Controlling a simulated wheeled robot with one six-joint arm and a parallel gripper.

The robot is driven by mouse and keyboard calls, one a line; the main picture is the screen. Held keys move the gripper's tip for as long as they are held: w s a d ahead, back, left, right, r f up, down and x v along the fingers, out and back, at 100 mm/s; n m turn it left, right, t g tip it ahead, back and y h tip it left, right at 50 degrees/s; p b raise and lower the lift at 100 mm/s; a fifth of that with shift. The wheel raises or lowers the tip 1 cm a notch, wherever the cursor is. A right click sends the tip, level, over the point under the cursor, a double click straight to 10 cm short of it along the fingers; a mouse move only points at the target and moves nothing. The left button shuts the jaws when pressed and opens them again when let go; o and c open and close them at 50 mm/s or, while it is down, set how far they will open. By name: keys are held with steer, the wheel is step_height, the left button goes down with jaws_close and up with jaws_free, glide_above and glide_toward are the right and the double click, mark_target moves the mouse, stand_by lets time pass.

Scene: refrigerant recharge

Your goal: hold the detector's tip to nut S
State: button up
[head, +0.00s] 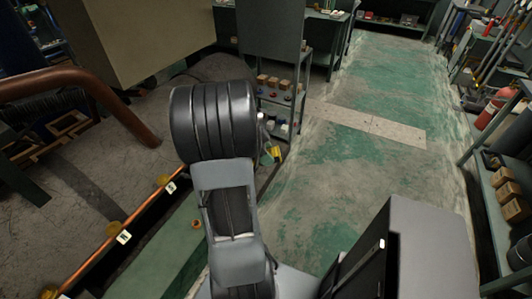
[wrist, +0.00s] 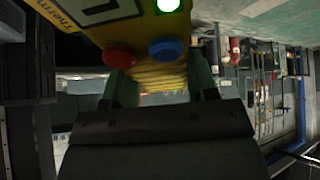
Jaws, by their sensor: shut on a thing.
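The detector (wrist: 130,25) is a yellow body with a red button, a blue button, a lit green light and a ribbed yellow grip. My gripper (wrist: 162,86) is shut on that grip in the wrist view. In the head view my arm hides most of the gripper, and a small yellow part of the detector (head: 276,152) shows to the right of the arm. The detector's tip is not visible. A copper pipe (head: 85,260) at lower left carries brass fittings (head: 163,180) with small white tags (head: 124,237). I cannot read which tag marks nut S.
A thick brown pipe (head: 105,92) and a beige cabinet (head: 135,35) stand at upper left. A shelf (head: 300,95) with small boxes stands behind my arm. A rack (head: 480,175) with a red extinguisher (head: 494,108) lines the right. The green floor (head: 370,150) between is clear.

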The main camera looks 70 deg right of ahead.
steer(key=shift+w+a+f+p, duration=0.2)
steer(key=shift+w+f, duration=0.25)
steer(key=shift+w, duration=0.45)
steer(key=shift+w+a+f+p, duration=0.1)
steer(key=shift+w+a+f, duration=0.25)
steer(key=shift+w, duration=0.6)
steer(key=shift+w+a+f+p, duration=0.1)
steer(key=shift+w+a+f, duration=0.1)
steer(key=shift+w+f, duration=0.5)
steer(key=shift+w+r, duration=0.2)
steer(key=shift+w, duration=0.05)
